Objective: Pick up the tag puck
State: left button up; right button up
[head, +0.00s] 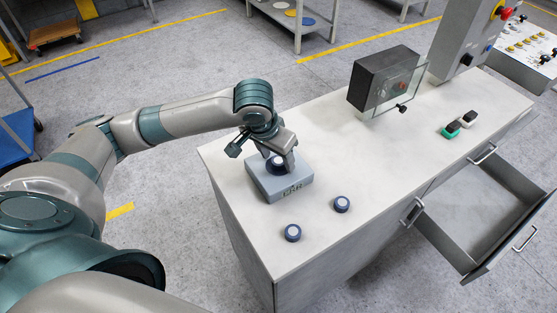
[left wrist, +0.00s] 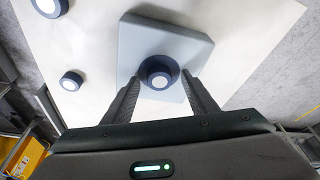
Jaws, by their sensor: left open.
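The left wrist view also shows this puck (left wrist: 159,73) and the block (left wrist: 140,38). My left gripper (head: 279,155) is open above the block, its fingertips on either side of the puck in the left wrist view; I cannot tell whether they touch it. Two similar pucks lie on the bench, one at the front (head: 292,233) and one to its right (head: 341,204). I cannot tell by marking which is the tag puck. My right gripper is not in view.
The pale bench top (head: 330,150) is mostly clear around the block. A dark box with a clear panel (head: 385,80) stands at the back. An open, empty drawer (head: 475,215) juts out at the right.

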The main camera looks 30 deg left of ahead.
aim_at(280, 162)
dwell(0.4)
pick_arm(q)
jog(key=c, duration=1.2)
jog(key=shift+c, duration=0.2)
jog(key=shift+r, duration=0.5)
jog(key=r, duration=0.1)
jog(key=d+r+b, duration=0.1)
jog(key=r, duration=0.1)
jog(key=shift+w+r, duration=0.15)
jog(key=w+d+r+b, duration=0.2)
jog(key=d+r, duration=0.4)
jog(key=d, duration=0.4)
jog(key=shift+w+d+r, duration=0.15)
jog(key=shift+d+r, duration=0.1)
jog(key=shift+r, duration=0.05)
